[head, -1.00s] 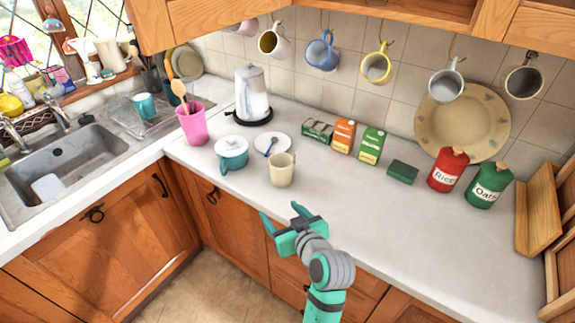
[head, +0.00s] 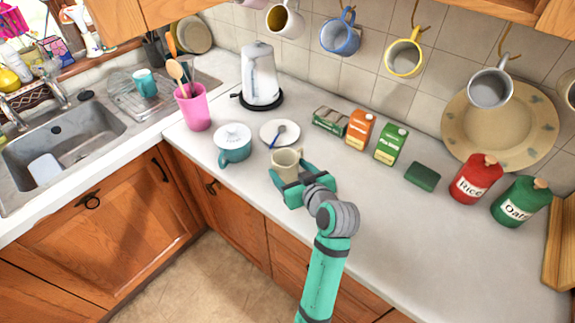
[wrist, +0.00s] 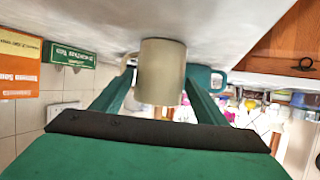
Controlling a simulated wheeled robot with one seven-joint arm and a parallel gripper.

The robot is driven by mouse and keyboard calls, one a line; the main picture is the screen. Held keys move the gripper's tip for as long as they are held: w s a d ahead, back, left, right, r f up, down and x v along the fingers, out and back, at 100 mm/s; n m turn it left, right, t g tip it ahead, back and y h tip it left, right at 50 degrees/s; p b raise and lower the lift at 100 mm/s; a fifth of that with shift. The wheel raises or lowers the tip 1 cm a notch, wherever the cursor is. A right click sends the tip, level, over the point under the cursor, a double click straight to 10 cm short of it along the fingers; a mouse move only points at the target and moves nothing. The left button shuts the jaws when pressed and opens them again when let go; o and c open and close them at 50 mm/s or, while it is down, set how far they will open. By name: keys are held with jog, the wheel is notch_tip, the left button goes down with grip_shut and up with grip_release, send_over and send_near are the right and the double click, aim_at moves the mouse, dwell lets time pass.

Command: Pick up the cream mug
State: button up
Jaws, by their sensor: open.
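The cream mug (head: 287,162) stands upright on the white counter, in front of the saucer. In the wrist view the cream mug (wrist: 161,72) is straight ahead, with its handle on the left side. My gripper (head: 290,178) is at the mug's near side. Its two teal fingers are open, one on each side of the mug in the wrist view (wrist: 160,98). I cannot tell whether either finger touches the mug. My gripper hides the mug's lower part in the head view.
A teal lidded pot (head: 233,146) stands close to the mug's left, and a saucer with a spoon (head: 279,133) lies behind it. An orange box (head: 360,127) and a green box (head: 391,145) stand to the right. The counter's front right (head: 440,240) is clear.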

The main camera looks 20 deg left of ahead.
aim_at(281, 161)
jog(key=shift+x, duration=1.35)
jog(key=x, duration=0.4)
jog(key=shift+w+a, duration=0.3)
jog(key=shift+c, duration=0.7)
jog(key=c, duration=0.9)
